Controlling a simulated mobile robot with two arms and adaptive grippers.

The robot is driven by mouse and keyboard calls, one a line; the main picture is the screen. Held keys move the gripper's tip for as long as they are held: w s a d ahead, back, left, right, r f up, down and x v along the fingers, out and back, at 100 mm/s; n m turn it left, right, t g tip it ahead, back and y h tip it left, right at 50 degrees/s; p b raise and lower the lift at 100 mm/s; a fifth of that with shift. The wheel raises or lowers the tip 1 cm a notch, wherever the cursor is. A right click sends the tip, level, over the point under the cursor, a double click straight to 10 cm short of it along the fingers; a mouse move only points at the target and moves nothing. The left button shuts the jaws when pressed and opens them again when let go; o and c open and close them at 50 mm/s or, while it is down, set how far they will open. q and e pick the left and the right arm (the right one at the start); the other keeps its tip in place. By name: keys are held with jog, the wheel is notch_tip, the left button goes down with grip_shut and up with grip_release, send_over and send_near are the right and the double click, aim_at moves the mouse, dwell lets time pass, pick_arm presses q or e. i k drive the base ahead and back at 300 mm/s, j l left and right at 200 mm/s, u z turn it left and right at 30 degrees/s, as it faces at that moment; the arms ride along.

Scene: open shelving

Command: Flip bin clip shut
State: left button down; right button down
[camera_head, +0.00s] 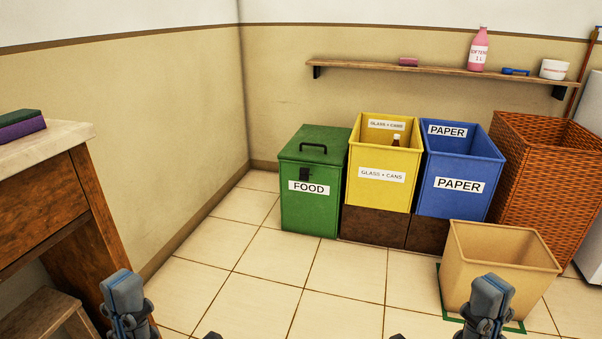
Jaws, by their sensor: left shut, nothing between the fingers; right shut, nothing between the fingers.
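The green FOOD bin (310,215) stands on the floor by the back wall, left of the yellow bin. Its green lid (290,150) looks down and has a black handle (313,147). A small black clip (304,174) sits at the top of the bin's front, above the FOOD label; I cannot tell whether it is latched.
A yellow bin (375,185) and a blue PAPER bin (455,200) stand right of the green one. A tan open bin (500,275) and a wicker basket (545,170) are at right. A wooden counter (40,210) is at left. The tiled floor (250,275) before the green bin is clear.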

aim_at(304, 175)
jog(key=i+l, duration=0.45)
jog(key=i, duration=0.2)
jog(key=i+l+u, duration=0.1)
jog(key=i+l, duration=0.3)
jog(key=i, duration=0.2)
jog(key=i+l, duration=0.5)
jog(key=i+j+u, duration=0.05)
jog(key=i, duration=0.05)
